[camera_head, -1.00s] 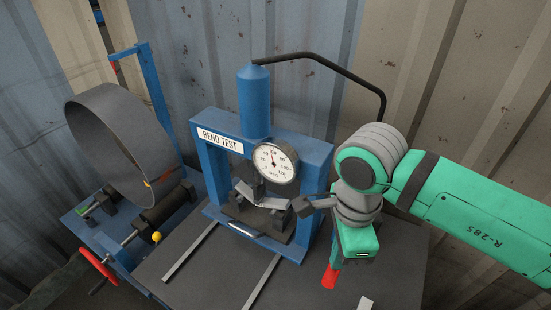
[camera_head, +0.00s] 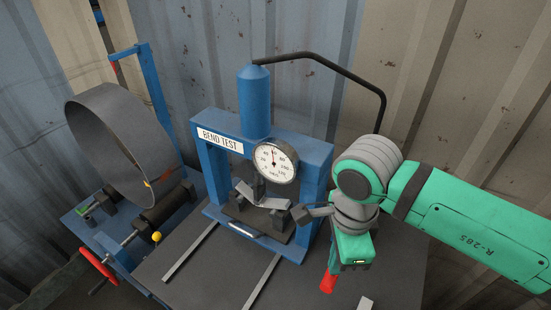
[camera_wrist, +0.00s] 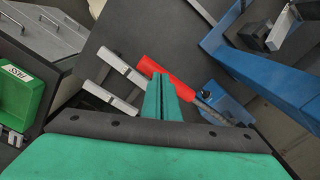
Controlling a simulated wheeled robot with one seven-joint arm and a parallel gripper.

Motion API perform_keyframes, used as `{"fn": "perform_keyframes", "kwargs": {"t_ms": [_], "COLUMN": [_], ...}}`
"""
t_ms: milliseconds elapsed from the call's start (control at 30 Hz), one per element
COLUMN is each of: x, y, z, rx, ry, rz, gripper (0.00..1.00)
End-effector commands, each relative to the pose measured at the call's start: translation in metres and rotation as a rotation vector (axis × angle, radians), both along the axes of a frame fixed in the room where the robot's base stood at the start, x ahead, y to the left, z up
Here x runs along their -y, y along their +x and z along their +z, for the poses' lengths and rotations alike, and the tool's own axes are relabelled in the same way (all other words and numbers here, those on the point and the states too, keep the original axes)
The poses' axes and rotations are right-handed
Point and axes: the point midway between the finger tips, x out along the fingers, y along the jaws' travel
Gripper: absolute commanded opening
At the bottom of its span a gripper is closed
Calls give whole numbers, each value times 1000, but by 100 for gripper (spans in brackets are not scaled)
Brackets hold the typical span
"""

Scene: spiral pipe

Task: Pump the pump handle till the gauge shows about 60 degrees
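The blue press marked BEND TEST (camera_head: 221,141) stands in the middle of the head view. A bent grey strip (camera_head: 262,199) lies in the press below the gauge. The red pump handle (camera_head: 328,282) shows at the press's right front, just under my gripper. In the wrist view, the red handle (camera_wrist: 158,71) crosses beyond my green fingers (camera_wrist: 161,78), which are close together. They overlap the handle; contact is hard to judge.
A black bent hose (camera_head: 345,72) arches over the press's right side. A green PASS bin (camera_wrist: 20,95) sits left in the wrist view.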

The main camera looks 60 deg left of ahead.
Motion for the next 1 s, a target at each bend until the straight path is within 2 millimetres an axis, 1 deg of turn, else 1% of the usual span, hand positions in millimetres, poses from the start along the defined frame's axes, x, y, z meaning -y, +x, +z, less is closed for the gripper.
{"fn": "perform_keyframes", "kwargs": {"t_ms": [333,467,1000], "x": [0,0,-7], "y": [0,1,13], "z": [-10,-6,55], "rx": [1,3,3], "ry": [0,1,1], "rz": [-1,-1,-3], "gripper": [0,0,0]}}
